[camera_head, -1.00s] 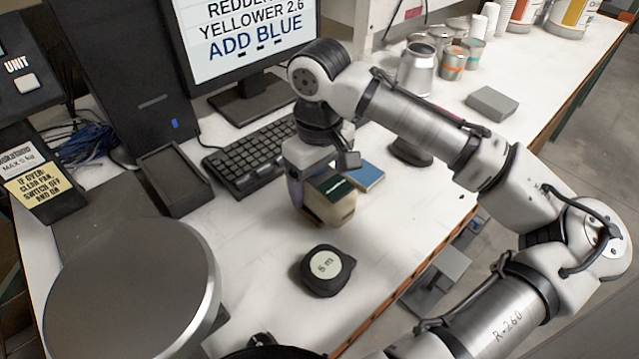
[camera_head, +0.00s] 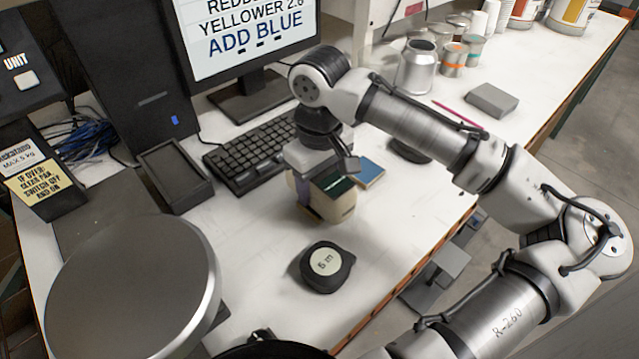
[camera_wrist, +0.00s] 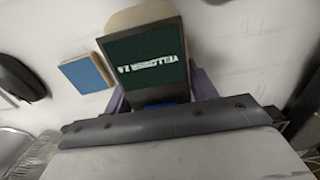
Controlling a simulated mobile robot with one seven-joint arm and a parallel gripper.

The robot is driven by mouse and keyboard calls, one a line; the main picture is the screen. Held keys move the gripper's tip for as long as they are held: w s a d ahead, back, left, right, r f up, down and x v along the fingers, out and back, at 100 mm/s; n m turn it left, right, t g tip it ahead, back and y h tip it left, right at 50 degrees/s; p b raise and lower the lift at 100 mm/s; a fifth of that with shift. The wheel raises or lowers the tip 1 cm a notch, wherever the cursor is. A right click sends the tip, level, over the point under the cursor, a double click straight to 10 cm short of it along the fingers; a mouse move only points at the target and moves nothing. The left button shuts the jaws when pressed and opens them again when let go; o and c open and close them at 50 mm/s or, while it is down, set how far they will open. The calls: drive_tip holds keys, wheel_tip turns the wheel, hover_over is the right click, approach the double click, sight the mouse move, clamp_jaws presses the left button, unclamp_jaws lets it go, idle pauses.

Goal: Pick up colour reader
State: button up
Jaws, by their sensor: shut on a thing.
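The colour reader (camera_head: 334,200) is a cream block with a dark green screen, near the middle of the white bench. In the wrist view its screen shows white text that reads "YELLOWER 2.4", upside down, and the reader (camera_wrist: 148,62) lies between two purple fingers. My gripper (camera_head: 312,192) is shut on the reader from above, with a finger along its side. The reader's lower end is close to the bench, and I cannot tell whether it touches.
A small blue-topped block (camera_head: 369,173) lies just behind the reader. A black tape measure (camera_head: 325,266) sits in front. A keyboard (camera_head: 250,155) is behind left, a round metal pan (camera_head: 130,290) front left. Metal cans (camera_head: 416,68) stand at the back.

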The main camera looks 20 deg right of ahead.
wheel_tip(320, 180, up, 20)
drive_tip(key=shift+b, duration=0.45)
